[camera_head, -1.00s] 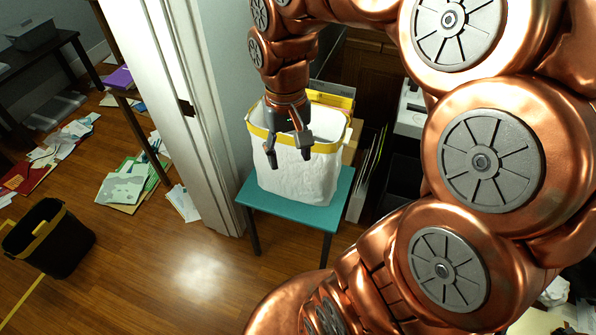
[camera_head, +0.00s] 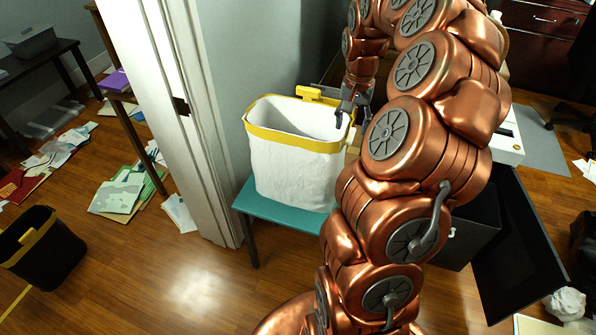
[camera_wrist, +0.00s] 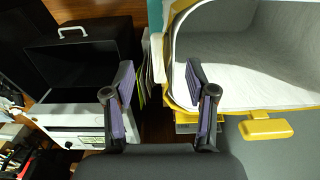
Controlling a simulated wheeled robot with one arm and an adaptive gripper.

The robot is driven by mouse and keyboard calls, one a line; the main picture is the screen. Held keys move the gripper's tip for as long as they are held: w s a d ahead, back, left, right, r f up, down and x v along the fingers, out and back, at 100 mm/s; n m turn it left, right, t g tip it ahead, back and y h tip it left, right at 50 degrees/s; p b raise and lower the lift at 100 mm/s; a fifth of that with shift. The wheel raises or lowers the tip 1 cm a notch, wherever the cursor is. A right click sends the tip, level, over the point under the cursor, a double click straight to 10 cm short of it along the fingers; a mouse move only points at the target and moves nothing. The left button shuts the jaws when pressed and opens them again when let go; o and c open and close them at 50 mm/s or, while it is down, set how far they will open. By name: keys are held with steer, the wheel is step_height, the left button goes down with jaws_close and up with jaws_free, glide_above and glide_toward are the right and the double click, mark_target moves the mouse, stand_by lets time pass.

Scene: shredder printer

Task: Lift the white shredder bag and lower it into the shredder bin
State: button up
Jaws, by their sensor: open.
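The white shredder bag (camera_head: 292,175) stands upright and open-topped on a small teal table (camera_head: 281,211). A yellow rim (camera_head: 299,140) runs round its top, with a yellow tab (camera_head: 309,93) at the back. My gripper (camera_head: 347,116) is open and empty at the bag's right edge. In the wrist view my gripper (camera_wrist: 162,78) is open, its right finger close to the yellow-rimmed edge of the bag (camera_wrist: 235,55); I cannot tell whether they touch. A black bin with a yellow handle (camera_head: 41,247) stands on the floor at the lower left. My arm hides the table's right part.
A white machine (camera_head: 508,140) and a dark open drawer or box (camera_head: 512,240) are at the right. A door frame (camera_head: 190,120) stands left of the table. Papers (camera_head: 120,190) litter the floor at left. Crumpled paper (camera_head: 566,303) lies lower right.

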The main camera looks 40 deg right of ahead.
mark_target(350, 134)
steer(key=f, duration=0.3)
steer(key=f+p, duration=0.1)
steer(key=f, duration=0.1)
steer(key=shift+w+d, duration=0.35)
steer(key=shift+f, duration=0.55)
jaws_close()
